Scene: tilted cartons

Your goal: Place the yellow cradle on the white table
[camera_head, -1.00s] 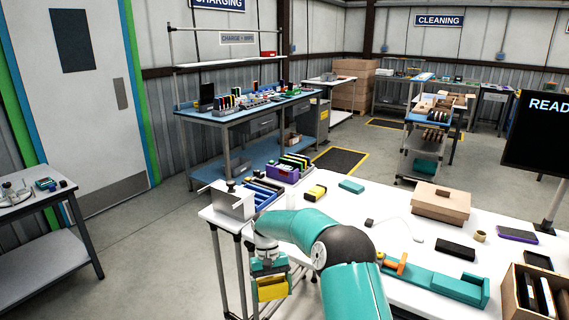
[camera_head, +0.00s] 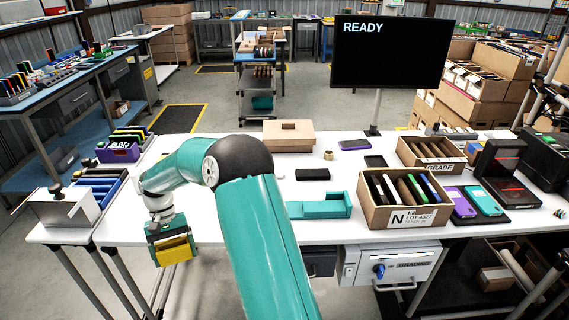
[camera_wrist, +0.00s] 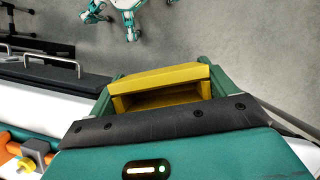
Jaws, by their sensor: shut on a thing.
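My gripper (camera_head: 165,234) is shut on the yellow cradle (camera_head: 174,250), an open boxy yellow piece. It hangs at the left front edge of the white table (camera_head: 330,235), beside the tabletop rather than over it. In the wrist view the yellow cradle (camera_wrist: 160,84) sits between the green fingers, its hollow side showing, with grey floor beyond it. The white table (camera_wrist: 45,105) also shows at the left of the wrist view.
A teal tray (camera_head: 320,207), a black block (camera_head: 312,174) and a brown carton (camera_head: 288,136) stand on the table. A carton of upright devices (camera_head: 405,212) stands to the right. Bare white tabletop lies around the teal tray. My arm covers part of the table.

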